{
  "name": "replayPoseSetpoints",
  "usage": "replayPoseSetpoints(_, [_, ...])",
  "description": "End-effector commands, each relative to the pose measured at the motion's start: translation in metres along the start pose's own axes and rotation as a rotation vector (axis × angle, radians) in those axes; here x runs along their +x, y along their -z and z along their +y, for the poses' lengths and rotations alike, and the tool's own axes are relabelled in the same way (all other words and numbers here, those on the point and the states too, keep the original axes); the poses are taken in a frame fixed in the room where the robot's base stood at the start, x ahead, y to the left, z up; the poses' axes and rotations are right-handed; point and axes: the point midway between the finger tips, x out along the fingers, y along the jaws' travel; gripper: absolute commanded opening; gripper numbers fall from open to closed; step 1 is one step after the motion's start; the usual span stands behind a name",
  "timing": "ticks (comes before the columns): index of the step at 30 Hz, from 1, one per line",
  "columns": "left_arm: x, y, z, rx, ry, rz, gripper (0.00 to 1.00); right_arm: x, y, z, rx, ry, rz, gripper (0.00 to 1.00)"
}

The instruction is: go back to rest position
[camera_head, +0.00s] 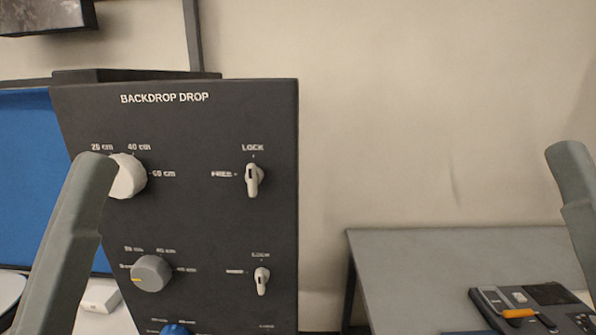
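Grey links of my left arm (62,250) and my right arm (580,200) rise at the left and right sides of the view. Neither gripper shows, so I cannot see their fingers. The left arm link passes in front of the left edge of a dark control panel (200,210) marked "BACKDROP DROP" and partly covers its white dial (131,177). I cannot tell whether it touches the panel. The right arm link stands apart from the panel.
The panel also has a grey dial (152,273), a blue knob (175,329) and two toggle switches (254,180) (262,281). A grey table (420,270) at right holds a dark tool case (482,310) with an orange-handled tool (518,313). A blue surface (30,180) stands at left.

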Motion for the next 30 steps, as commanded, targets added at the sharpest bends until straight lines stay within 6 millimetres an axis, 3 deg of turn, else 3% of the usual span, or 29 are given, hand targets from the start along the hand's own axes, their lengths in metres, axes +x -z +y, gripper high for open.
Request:
replayPoseSetpoints(1, [0.008, 0.002, -0.015, -0.015, 0.055, -0.018, 1.0, 0.0, 0.0, 0.0, 0.0, 0.0, 0.0, 0.5])
replayPoseSetpoints(3, [0.004, -0.022, -0.03, -0.087, 0.129, -0.105, 1.0, 0.0, 0.0, 0.0, 0.0, 0.0, 0.0, 0.5])
replayPoseSetpoints(4, [0.004, -0.025, -0.029, -0.149, 0.133, -0.114, 1.0, 0.0, 0.0, 0.0, 0.0, 0.0, 0.0, 0.5])
replayPoseSetpoints(6, [0.035, -0.001, -0.036, -0.144, 0.128, -0.107, 1.0, 0.028, 0.026, 0.0, 0.0, 0.0, -0.002, 0.5])
replayPoseSetpoints(14, [0.108, 0.054, -0.053, -0.142, 0.127, -0.107, 1.0, 0.097, 0.09, 0.0, 0.0, 0.0, 0.0, 0.5])
replayPoseSetpoints(24, [0.239, 0.15, -0.085, -0.141, 0.126, -0.107, 1.0, 0.22, 0.203, 0.001, 0.0, 0.0, 0.001, 0.5])
replayPoseSetpoints(27, [0.264, 0.168, -0.09, -0.141, 0.126, -0.108, 1.0, 0.242, 0.223, 0.001, 0.0, 0.0, 0.0, 0.5])
replayPoseSetpoints(30, [0.275, 0.176, -0.093, -0.141, 0.126, -0.108, 1.0, 0.253, 0.233, 0.001, 0.0, 0.0, 0.0, 0.5])
